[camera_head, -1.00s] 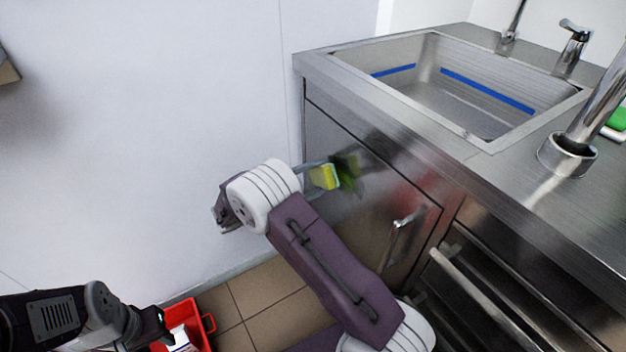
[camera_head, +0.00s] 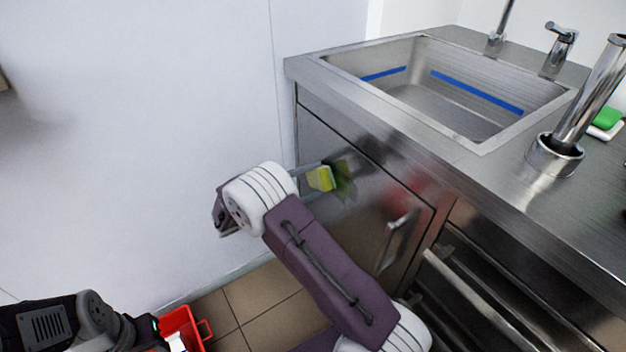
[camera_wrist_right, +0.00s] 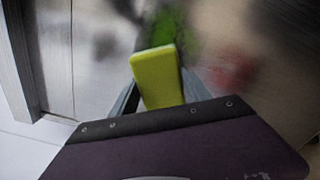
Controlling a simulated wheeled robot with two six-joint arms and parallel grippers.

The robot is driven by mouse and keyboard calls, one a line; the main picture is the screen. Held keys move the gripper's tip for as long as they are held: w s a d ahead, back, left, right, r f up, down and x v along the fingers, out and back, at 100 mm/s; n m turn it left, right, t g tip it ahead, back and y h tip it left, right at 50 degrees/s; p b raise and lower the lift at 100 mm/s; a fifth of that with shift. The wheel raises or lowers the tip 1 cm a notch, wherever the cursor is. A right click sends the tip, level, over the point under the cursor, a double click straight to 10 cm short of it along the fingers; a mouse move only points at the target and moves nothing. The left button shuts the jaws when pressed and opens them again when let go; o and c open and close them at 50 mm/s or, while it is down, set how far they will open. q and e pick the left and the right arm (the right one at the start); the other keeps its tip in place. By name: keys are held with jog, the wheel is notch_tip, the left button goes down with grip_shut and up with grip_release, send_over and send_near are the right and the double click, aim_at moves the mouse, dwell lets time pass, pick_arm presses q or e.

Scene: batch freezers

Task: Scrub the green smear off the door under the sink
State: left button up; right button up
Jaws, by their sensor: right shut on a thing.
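The steel door (camera_head: 385,200) under the sink has a small dark green smear (camera_head: 343,184), which also shows in the right wrist view (camera_wrist_right: 172,32). My right gripper (camera_head: 318,180) is shut on a yellow sponge (camera_head: 321,179) and holds it at the door, right by the smear. In the right wrist view the sponge (camera_wrist_right: 158,78) stands between the fingers and covers part of the smear. I cannot tell whether the sponge touches the door. My left gripper (camera_head: 160,338) is low at the left, and its fingers are too unclear to read.
The steel sink (camera_head: 450,105) with taps is above the door. A door handle (camera_head: 398,240) sticks out right of my right arm, with rails (camera_head: 490,300) further right. A red crate (camera_head: 205,330) stands on the tiled floor. A white wall (camera_head: 140,150) is at the left.

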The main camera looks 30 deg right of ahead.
aim_at(322, 188)
jog(key=shift+d, duration=0.45)
jog(key=shift+s+r+p, duration=0.1)
jog(key=shift+s+p, duration=0.5)
jog(key=shift+s, duration=1.25)
jog(key=shift+s+d+p, duration=0.25)
jog(key=shift+s+p, duration=0.25)
jog(key=shift+s, duration=0.8)
jog(key=shift+s+d+p, duration=0.15)
jog(key=shift+s+p, duration=0.3)
jog(key=shift+s, duration=2.05)
jog(key=shift+d, duration=0.1)
jog(key=shift+w, duration=0.15)
